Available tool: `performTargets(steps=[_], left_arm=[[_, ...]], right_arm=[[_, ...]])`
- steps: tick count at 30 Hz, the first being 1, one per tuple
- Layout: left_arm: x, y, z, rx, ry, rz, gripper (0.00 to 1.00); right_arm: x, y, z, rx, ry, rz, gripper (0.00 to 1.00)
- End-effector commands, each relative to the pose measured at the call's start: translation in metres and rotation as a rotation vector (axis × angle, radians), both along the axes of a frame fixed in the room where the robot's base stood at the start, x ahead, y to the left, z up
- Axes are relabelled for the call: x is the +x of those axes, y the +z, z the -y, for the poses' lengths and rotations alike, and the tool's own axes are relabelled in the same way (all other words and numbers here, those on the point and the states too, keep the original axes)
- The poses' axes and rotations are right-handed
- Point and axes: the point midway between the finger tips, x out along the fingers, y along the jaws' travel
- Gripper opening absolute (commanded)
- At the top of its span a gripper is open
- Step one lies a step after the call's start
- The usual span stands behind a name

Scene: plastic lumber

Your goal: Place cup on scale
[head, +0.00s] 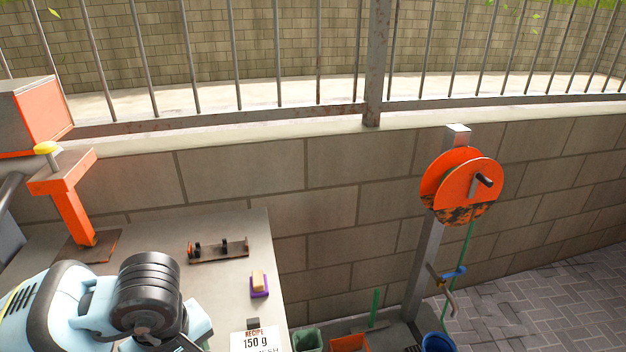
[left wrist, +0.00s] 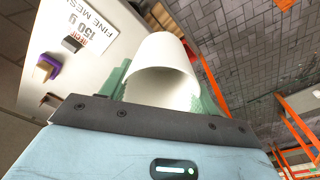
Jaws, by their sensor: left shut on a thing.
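A white cup (left wrist: 163,52) fills the middle of the left wrist view, its open rim turned toward the camera. My left gripper (left wrist: 166,82) has its green fingers on both sides of the cup and is shut on it. In the head view my left arm comes in at the lower left; its fingers and the cup are not visible there. I cannot make out a scale in either view. My right gripper is in neither view.
A grey table (head: 225,290) bears a recipe card (head: 258,340) reading 150 g, a purple holder with a tan block (head: 259,284), a small rack (head: 218,249) and an orange stand (head: 70,205). A post with an orange reel (head: 460,185) stands right of the table.

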Motion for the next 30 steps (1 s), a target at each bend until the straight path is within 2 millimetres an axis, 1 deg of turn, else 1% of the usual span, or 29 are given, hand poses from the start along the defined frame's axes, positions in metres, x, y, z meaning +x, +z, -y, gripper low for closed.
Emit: performTargets(steps=[1,9,15,21,30], left_arm=[[0.002,0.004,-0.001,-0.001,-0.072,0.005,0.4],[0.008,0.014,-0.006,-0.004,-0.487,0.017,0.4],[0.012,0.02,-0.008,0.003,-0.722,0.031,0.4],[0.014,0.022,-0.009,0.008,-0.832,0.038,0.4],[0.014,0.021,-0.009,0.009,-0.847,0.038,0.4]], right_arm=[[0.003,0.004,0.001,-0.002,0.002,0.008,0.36],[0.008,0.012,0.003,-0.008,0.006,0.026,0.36],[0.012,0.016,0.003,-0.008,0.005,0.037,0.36],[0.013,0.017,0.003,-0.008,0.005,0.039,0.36],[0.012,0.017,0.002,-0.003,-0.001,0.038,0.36]])
